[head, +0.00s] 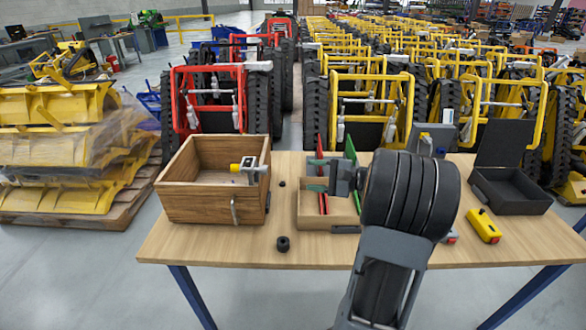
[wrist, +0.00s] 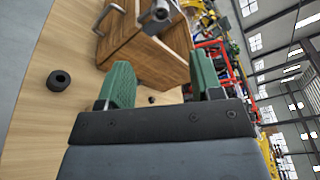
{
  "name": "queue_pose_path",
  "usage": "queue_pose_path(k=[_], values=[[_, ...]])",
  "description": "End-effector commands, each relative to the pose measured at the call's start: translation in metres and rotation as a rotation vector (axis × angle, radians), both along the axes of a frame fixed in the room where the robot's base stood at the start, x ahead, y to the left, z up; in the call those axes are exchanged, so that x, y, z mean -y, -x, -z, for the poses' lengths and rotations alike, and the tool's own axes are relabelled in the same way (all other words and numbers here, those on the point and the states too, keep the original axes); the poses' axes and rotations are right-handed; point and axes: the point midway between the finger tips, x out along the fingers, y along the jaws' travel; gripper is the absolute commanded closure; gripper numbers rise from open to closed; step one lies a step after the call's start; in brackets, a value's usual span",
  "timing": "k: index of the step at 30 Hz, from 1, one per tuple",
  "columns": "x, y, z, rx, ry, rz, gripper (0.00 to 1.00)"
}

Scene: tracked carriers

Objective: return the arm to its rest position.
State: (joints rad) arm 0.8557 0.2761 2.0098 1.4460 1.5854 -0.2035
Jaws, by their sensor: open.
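My gripper (head: 332,169) is held above the table, over the small divided wooden tray, with its fingers toward the left of the head view. Its two green fingers stand apart with nothing between them, and they also show in the wrist view (wrist: 162,84). My dark wrist and forearm cover part of the tray and the table's right middle in the head view.
The wooden table (head: 220,249) carries an open wooden box (head: 196,208) with a grey-and-yellow tool at its rim, a black ring (head: 283,243), the divided tray (head: 312,212), a yellow device (head: 484,226) and an open black box (head: 520,203). Tracked carriers stand behind.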

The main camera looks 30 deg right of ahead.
Motion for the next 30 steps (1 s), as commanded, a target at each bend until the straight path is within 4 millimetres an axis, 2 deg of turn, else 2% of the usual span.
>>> queue_pose_path(k=[8,11,12,14,17,20,24,27,30], values=[[0.006,0.003,0.003,-0.026,0.006,0.013,0.40],[0.003,0.010,0.030,-0.142,0.066,0.001,0.40],[0.000,0.018,0.046,-0.210,0.105,-0.012,0.40],[-0.010,0.033,0.064,-0.311,0.200,-0.049,0.40],[-0.042,0.062,0.083,-0.454,0.450,-0.176,0.40],[-0.071,0.092,0.088,-0.515,0.773,-0.334,0.40],[-0.099,0.121,0.074,-0.431,1.235,-0.536,0.40],[-0.117,0.131,0.057,-0.302,1.477,-0.637,0.40],[-0.136,0.136,0.041,-0.168,1.624,-0.707,0.40]])
